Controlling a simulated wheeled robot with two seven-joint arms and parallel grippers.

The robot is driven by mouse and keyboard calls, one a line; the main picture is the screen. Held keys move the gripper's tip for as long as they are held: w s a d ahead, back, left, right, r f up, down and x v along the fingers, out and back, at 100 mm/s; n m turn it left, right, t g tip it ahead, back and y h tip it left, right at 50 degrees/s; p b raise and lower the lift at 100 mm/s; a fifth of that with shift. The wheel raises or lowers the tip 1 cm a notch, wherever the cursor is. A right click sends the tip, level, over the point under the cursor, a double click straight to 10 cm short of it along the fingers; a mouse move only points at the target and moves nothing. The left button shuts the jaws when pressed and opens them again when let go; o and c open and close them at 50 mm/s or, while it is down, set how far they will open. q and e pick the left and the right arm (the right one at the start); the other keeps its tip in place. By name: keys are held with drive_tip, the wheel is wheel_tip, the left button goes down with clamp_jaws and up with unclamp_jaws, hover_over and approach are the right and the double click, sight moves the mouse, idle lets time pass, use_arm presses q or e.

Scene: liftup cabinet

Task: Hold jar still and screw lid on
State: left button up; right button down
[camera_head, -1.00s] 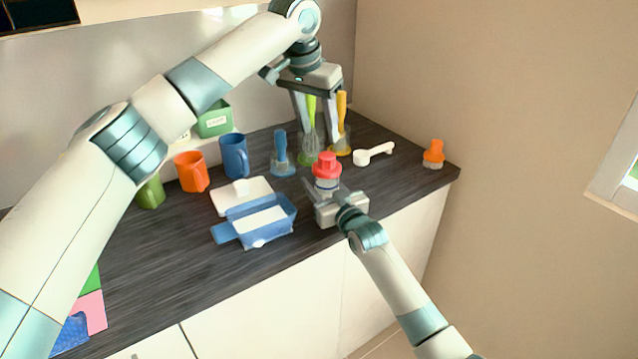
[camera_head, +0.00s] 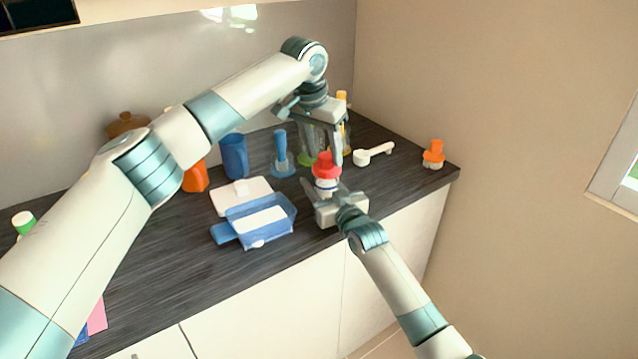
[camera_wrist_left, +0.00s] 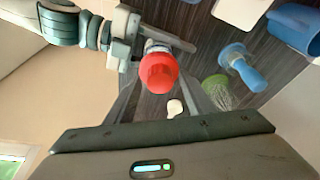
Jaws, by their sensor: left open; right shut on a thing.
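A small jar (camera_head: 325,187) with a pale body stands near the counter's front edge, and a red lid (camera_head: 326,165) sits on its top. My right gripper (camera_head: 327,192) is shut around the jar body from the front. My left gripper (camera_head: 323,158) points down from above, with its open fingers on either side of the red lid. In the left wrist view the red lid (camera_wrist_left: 158,73) lies between the two spread fingers, with a gap visible around it. Whether the lid is seated on the thread cannot be told.
A blue butter dish (camera_head: 262,222) and its white lid (camera_head: 241,195) stand left of the jar. A blue utensil (camera_head: 281,158), a blue mug (camera_head: 234,157) and a white measuring spoon (camera_head: 374,153) stand behind. An orange-capped bottle (camera_head: 433,154) is at the right.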

sight(324, 156)
use_arm(q)
drive_tip(key=shift+w+d+f, duration=0.15)
drive_tip(key=shift+f, duration=0.4)
drive_tip(key=c, duration=1.2)
drive_tip(key=shift+r, duration=3.5)
